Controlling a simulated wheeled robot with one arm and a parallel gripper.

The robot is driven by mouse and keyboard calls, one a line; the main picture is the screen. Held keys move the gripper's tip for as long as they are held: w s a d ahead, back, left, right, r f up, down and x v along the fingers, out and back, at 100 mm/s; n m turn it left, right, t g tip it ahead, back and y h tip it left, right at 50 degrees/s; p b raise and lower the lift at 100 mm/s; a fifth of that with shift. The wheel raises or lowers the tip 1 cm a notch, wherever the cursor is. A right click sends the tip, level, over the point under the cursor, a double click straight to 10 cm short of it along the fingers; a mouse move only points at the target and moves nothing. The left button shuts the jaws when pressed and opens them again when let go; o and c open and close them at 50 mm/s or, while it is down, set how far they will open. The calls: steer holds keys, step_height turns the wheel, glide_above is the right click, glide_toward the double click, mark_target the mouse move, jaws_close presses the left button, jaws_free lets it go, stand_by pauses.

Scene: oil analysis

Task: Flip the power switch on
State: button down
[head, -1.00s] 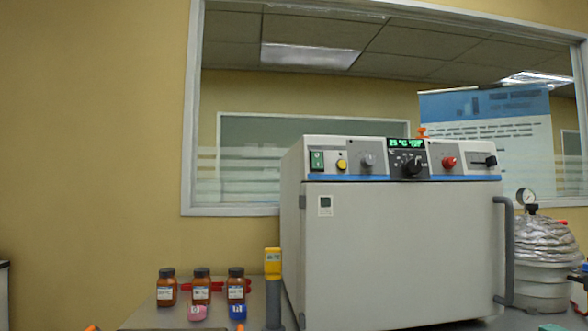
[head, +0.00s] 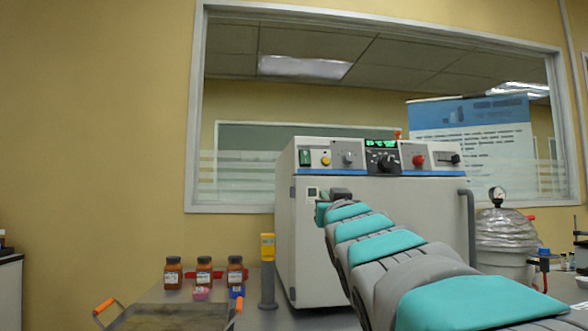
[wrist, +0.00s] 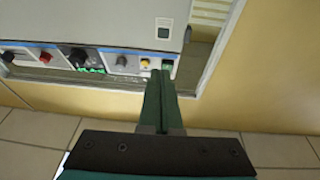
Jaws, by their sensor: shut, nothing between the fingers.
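The power switch (head: 304,158) is a green rocker at the left end of the control panel on a grey oven-like cabinet (head: 380,235). A yellow button (head: 326,160) sits just right of it. My gripper (head: 322,211) is in front of the cabinet's upper left, below the switch in the head view. In the wrist view, which looks upside down, my gripper (wrist: 162,77) has its long green fingers together and empty. Their tips point at the switch (wrist: 168,65) and partly overlap it. Contact cannot be told. The switch's on or off position is too small to tell.
The panel also has a grey knob (head: 349,158), a black dial (head: 385,162) and a red knob (head: 418,160). Brown bottles (head: 204,272), a yellow-topped post (head: 267,270) and an orange-handled tray (head: 170,316) are at left. A pressure-gauge vessel (head: 503,240) stands at right.

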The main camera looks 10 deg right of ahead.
steer(key=r, duration=0.1)
steer(key=a+r+t, duration=0.1)
steer(key=r, duration=0.1)
steer(key=s+r+t+y, duration=0.1)
steer(key=r, duration=0.1)
steer(key=shift+a+r+n, duration=0.15)
steer(key=shift+a+n, duration=0.1)
steer(key=shift+n, duration=0.15)
steer(key=p, duration=0.1)
glide_toward(306, 157)
step_height(306, 157, up, 4)
steer(key=w, duration=0.1)
steer(key=shift+w+f, duration=0.25)
steer(key=shift+w, duration=0.45)
steer(key=shift+w+f, duration=0.3)
steer(key=shift+w, duration=0.4)
steer(key=shift+w+f, duration=0.25)
steer(key=shift+w, duration=0.45)
